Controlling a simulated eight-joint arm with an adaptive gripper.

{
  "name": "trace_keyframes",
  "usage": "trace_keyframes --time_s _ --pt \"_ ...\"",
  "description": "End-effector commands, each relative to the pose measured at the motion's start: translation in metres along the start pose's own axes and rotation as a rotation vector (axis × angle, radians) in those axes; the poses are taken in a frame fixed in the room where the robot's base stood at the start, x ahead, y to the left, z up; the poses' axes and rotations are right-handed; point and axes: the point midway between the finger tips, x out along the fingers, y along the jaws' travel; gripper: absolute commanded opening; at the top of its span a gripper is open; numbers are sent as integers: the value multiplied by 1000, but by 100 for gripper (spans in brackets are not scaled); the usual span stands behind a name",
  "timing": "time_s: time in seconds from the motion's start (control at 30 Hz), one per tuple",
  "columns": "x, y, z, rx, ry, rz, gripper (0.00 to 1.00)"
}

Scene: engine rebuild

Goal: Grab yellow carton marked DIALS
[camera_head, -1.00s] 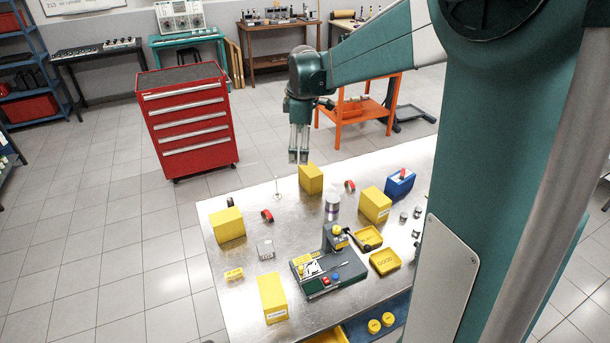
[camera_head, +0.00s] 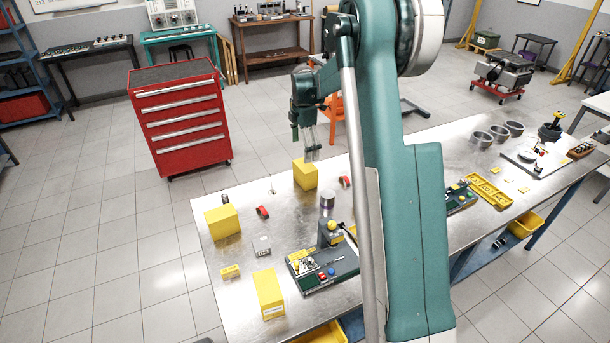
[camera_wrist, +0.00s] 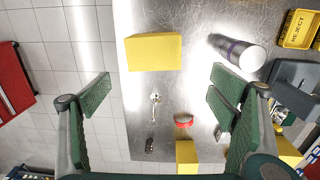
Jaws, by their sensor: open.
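Several yellow cartons stand on the metal bench: one at the back edge (camera_head: 305,174), one at the left (camera_head: 222,222) and one at the front (camera_head: 268,293). I cannot read DIALS on any of them. My gripper (camera_head: 312,155) hangs open and empty, pointing down, just above and behind the back carton in the head view. In the wrist view, a yellow carton (camera_wrist: 153,52) lies ahead between the open fingers, apart from them. Two more yellow shapes (camera_wrist: 187,152) show lower down, one partly behind the right finger. My arm hides part of the bench.
A green fixture (camera_head: 322,268) with buttons stands in front. A red tool cabinet (camera_head: 180,118) stands on the floor behind the bench.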

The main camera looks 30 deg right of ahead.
Motion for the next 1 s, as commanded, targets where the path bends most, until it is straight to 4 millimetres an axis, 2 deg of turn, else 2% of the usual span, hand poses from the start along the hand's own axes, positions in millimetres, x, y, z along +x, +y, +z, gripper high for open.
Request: trace_keyframes --time_s 0.03,0.2,0.73,1.0 --pt "8 5 5 -16 2 -7 84" --pt "25 12 13 -62 7 -22 84" --pt "32 14 16 -78 9 -28 84" --pt "51 14 15 -78 9 -28 84"
